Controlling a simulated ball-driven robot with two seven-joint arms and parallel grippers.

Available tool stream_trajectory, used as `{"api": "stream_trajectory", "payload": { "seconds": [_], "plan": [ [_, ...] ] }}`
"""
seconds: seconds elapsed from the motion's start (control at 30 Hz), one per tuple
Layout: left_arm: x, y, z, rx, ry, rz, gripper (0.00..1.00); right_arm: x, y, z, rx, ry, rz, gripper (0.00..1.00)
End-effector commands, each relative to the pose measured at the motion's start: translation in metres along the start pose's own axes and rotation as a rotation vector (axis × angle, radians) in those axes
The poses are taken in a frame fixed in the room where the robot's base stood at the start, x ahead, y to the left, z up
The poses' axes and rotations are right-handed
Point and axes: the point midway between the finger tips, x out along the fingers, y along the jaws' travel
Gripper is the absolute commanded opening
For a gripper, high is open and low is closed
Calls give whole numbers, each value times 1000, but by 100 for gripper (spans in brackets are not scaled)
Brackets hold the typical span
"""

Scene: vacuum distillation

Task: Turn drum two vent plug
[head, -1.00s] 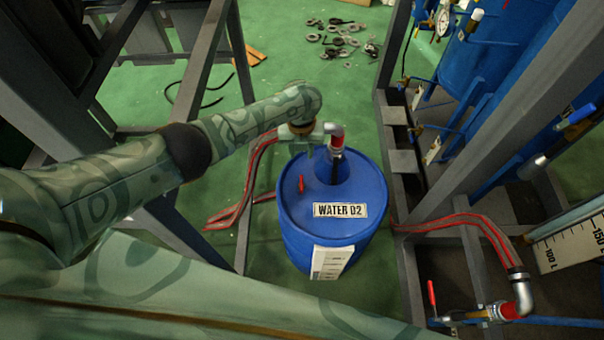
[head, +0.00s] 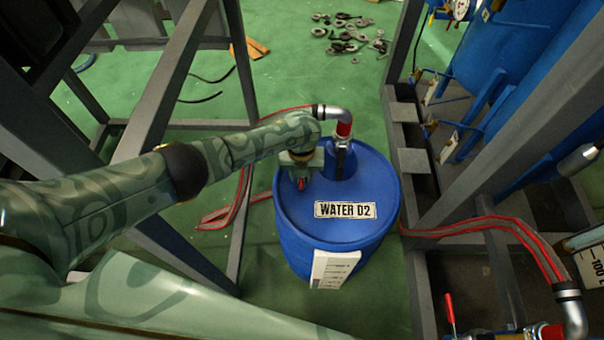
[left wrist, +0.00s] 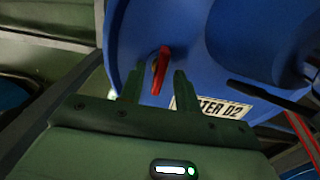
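The blue drum labelled WATER D2 (head: 345,240) stands upright on the floor. Its red vent plug handle (head: 301,184) shows on the lid's left side, mostly covered by my left gripper (head: 301,178). In the left wrist view the red handle (left wrist: 162,68) stands up from the blue lid, in line with the gap between the two fingers (left wrist: 158,82). The fingers are apart, and neither visibly touches the handle. I cannot tell how far the handle lies between them. My right gripper is not in view.
A metal elbow with a red collar (head: 344,128) and hose rises from the drum lid just right of my gripper. Grey frame posts stand left and right. Red-striped hoses (head: 490,226) run at right. Loose fittings (head: 345,38) lie on the green floor behind.

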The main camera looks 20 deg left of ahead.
Motion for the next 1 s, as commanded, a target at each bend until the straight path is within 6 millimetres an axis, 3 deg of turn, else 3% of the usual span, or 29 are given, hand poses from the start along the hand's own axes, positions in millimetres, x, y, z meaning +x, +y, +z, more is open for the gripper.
{"api": "stream_trajectory", "payload": {
  "seconds": [0.13,0.27,0.67,1.0],
  "plan": [
    [-1,0,0,0,-1,0,33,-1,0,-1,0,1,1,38],
    [-1,0,0,0,0,0,0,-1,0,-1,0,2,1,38],
    [-1,0,0,-36,1,0,0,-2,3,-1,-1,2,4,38],
    [-1,0,-1,-253,2,0,0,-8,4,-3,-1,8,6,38]
  ]
}}
